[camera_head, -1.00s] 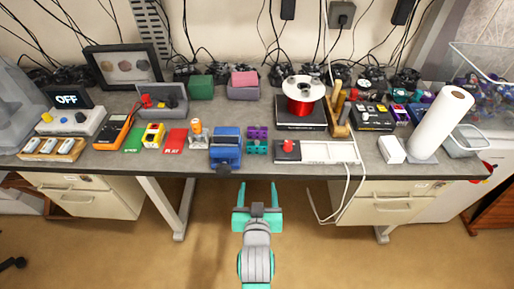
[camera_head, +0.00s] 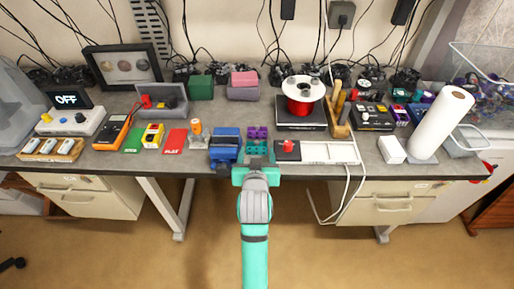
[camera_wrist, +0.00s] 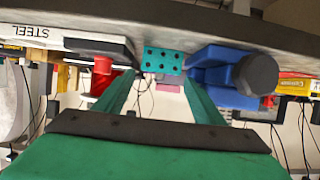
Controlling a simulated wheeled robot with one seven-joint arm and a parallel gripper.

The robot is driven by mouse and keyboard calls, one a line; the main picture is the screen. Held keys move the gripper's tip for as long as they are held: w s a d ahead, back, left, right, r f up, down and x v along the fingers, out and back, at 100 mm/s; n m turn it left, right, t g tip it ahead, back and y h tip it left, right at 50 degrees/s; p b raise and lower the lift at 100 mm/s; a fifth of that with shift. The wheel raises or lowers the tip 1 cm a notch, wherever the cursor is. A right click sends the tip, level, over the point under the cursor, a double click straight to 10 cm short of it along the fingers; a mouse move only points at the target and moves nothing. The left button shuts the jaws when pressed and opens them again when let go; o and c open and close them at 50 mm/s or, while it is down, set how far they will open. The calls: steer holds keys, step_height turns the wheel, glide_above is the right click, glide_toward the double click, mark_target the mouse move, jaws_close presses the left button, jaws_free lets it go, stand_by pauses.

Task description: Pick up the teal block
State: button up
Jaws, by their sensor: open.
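The teal block (camera_head: 257,147), a small piece with dark holes, sits near the front edge of the bench, in front of a purple block (camera_head: 257,132). In the wrist view, which looks upside down, the teal block (camera_wrist: 163,60) shows between the lines of the two fingers, near their tips. My gripper (camera_head: 257,154) is open at the bench front, with one finger to each side of the block. The gripper (camera_wrist: 160,82) holds nothing. I cannot tell whether a finger touches the block.
A blue vise (camera_head: 225,146) stands close on the left; it also shows in the wrist view (camera_wrist: 232,75). A red wire spool (camera_head: 302,107) stands behind. The floor in front is clear.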

mark_target(257, 146)
steer(key=shift+x, duration=2.5)
steer(key=c, duration=0.9)
steer(key=shift+o, duration=0.2)
